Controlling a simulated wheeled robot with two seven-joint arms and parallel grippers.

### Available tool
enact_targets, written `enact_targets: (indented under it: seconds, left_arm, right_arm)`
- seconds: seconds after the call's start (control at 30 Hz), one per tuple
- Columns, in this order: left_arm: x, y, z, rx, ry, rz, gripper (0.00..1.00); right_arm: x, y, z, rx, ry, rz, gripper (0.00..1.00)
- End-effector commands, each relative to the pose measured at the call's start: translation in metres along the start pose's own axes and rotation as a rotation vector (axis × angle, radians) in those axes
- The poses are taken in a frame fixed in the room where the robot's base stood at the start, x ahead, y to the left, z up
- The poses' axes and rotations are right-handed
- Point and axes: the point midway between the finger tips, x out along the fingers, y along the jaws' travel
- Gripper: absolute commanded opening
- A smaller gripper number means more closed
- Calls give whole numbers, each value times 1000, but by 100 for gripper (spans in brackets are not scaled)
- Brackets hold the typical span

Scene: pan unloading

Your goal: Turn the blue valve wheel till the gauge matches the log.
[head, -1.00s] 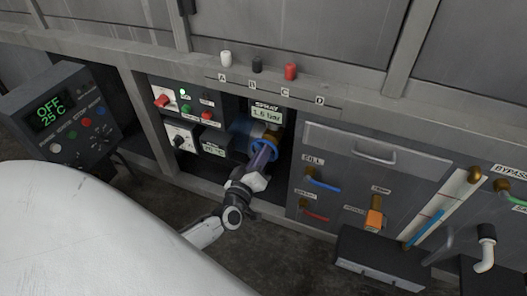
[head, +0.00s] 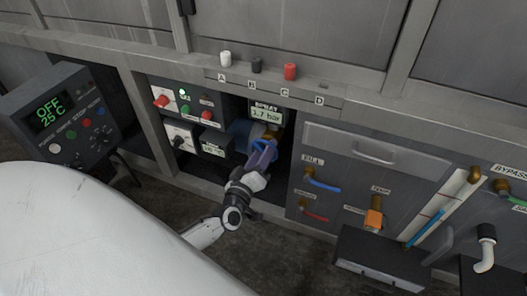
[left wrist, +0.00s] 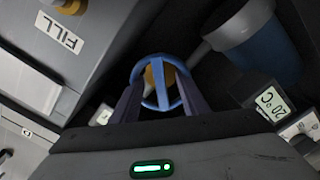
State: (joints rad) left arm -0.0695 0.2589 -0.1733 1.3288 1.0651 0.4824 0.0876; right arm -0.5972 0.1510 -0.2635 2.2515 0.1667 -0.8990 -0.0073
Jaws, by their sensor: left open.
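The blue valve wheel (head: 272,143) sits in the recess below the SPRAY label. In the left wrist view the wheel (left wrist: 177,88) shows as a blue ring with spokes, with a brass part behind it. My left gripper (head: 262,154) is at the wheel, its purple-grey fingers open. In the left wrist view the left gripper (left wrist: 161,100) has one finger on each side of the wheel; whether they touch the rim I cannot tell. The gauge display (head: 266,115) above the wheel appears to read 1.7 bar. I cannot see a log. My right gripper is not in view.
A control box (head: 65,115) reading OFF 25 C stands at the left. Switch panels (head: 180,140) lie left of the wheel. Right of it are a drawer handle (head: 363,152), a blue FILL lever (head: 322,184) and a red lever (head: 314,216). White, black and red knobs line the ledge.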

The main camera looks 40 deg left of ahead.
Motion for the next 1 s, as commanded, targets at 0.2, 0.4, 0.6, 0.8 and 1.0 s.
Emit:
enact_targets:
  seconds: [0.2, 0.4, 0.6, 0.8, 1.0]
  left_arm:
    - [-6, 0, -1, 0, -1, -2, 41]
    - [-42, 0, -1, 1, -3, -4, 41]
    - [-80, 1, -1, 0, -2, -2, 41]
    - [-100, 0, 0, 0, 0, -1, 41]
    - [-103, 0, 0, -1, 1, 0, 41]
  right_arm:
    - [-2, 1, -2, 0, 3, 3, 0]
    - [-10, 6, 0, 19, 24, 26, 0]
    - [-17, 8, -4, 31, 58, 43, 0]
    - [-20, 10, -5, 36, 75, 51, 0]
    - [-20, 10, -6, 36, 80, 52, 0]
